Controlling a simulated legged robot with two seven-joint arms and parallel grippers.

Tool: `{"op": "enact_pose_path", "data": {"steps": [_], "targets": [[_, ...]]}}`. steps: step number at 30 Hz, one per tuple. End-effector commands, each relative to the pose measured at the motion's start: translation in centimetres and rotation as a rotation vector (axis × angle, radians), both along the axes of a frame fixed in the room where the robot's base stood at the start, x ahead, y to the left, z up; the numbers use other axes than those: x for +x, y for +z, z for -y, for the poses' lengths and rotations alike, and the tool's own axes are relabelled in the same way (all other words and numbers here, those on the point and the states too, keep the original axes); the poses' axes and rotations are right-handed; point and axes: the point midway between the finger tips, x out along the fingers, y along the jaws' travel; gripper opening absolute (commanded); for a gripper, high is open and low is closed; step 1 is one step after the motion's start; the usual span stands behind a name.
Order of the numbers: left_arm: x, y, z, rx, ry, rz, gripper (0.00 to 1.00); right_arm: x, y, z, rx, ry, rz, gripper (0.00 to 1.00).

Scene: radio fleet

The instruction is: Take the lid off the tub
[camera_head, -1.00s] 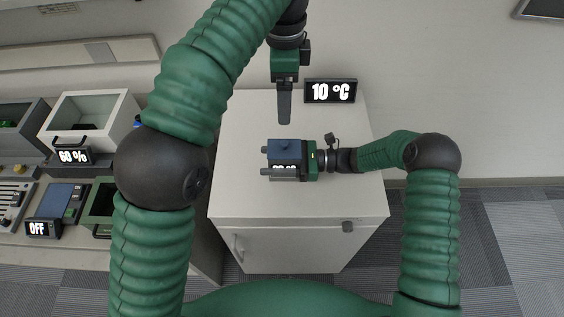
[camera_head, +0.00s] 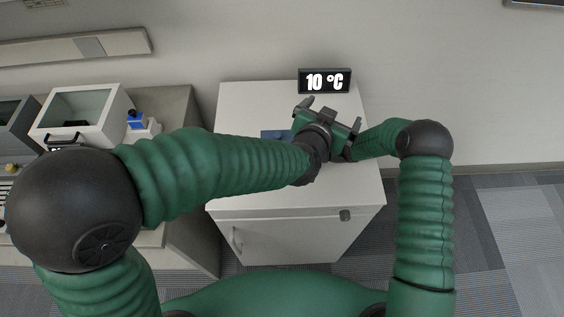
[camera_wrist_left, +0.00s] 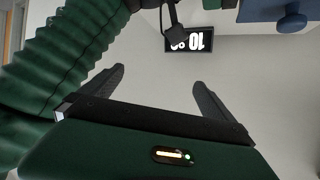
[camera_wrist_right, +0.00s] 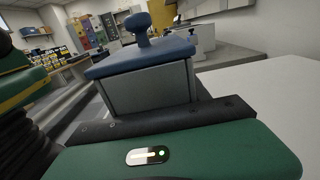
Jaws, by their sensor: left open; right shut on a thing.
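The tub (camera_wrist_right: 150,90) is a grey box with a blue lid (camera_wrist_right: 140,62) seated on top. A blue knob (camera_wrist_right: 139,24) stands up from the lid. In the head view only part of the lid (camera_head: 271,135) shows on the white cabinet top; my left arm hides the rest. My right gripper (camera_wrist_right: 155,116) is shut on the tub; the left hand mostly covers it in the head view. My left gripper (camera_head: 331,112) is open and empty, just right of the lid. In the left wrist view its fingers (camera_wrist_left: 160,80) point toward the wall, with the knob (camera_wrist_left: 291,22) at upper right.
The white cabinet (camera_head: 290,195) has bare top around the tub. A black display reading 10 °C (camera_head: 325,81) stands at its back edge. A lower counter at left holds a white open box (camera_head: 85,115) and a small blue-topped item (camera_head: 137,121).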

Motion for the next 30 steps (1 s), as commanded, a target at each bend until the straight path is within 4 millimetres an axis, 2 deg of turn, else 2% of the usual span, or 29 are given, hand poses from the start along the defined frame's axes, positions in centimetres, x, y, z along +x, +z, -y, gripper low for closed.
{"op": "enact_pose_path", "data": {"steps": [1,6,10,16,20,30], "targets": [[-1.1,-1.9,-1.5,-0.010,0.068,0.004,1.00,-0.1,-0.3,0.0,-0.002,0.001,-0.004,0.00],[-5.0,-5.4,-7.6,-0.053,0.310,0.092,1.00,-0.1,-0.3,0.0,-0.002,0.001,-0.004,0.00],[-7.4,-7.2,-10.2,-0.110,0.429,0.145,1.00,-0.1,-0.2,0.0,-0.002,0.002,-0.004,0.00],[-9.1,-7.4,-12.0,-0.154,0.496,0.208,1.00,-0.1,-0.2,0.0,-0.002,0.002,-0.004,0.00],[-8.0,-7.6,-12.2,-0.159,0.503,0.214,1.00,-0.1,-0.3,0.0,-0.002,0.001,-0.004,0.00],[-0.6,-9.1,-12.2,-0.158,0.504,0.213,1.00,-0.1,-0.3,0.0,-0.002,0.002,-0.004,0.00]]}}
